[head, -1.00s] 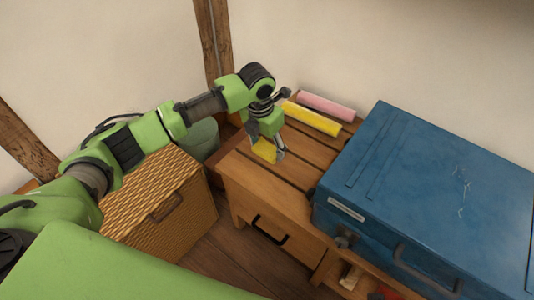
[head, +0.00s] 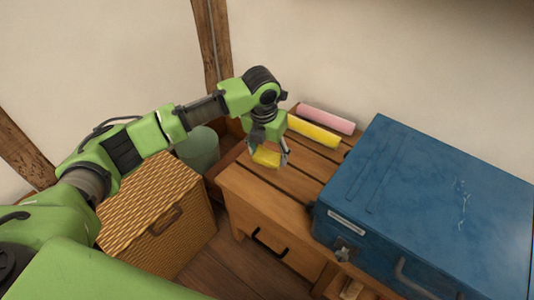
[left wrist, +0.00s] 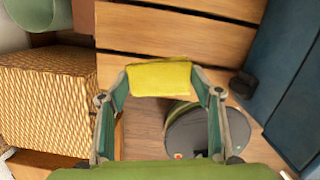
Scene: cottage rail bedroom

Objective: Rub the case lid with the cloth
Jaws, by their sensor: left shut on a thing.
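The blue case (head: 420,200) stands on the right of the wooden bench, its lid shut and facing up with pale scratch marks on the right part. My left gripper (head: 269,157) is shut on a folded yellow cloth (head: 264,155), just above the slatted bench top and left of the case. In the left wrist view the cloth (left wrist: 159,78) spans between the two fingertips. The case's blue side (left wrist: 292,90) shows at the right of that view. My right gripper is not in view.
A yellow roll (head: 313,132) and a pink roll (head: 326,118) lie at the back of the wooden bench (head: 262,193). A wicker box (head: 155,210) and a green bin (head: 199,149) stand left of it. The space above the case lid is clear.

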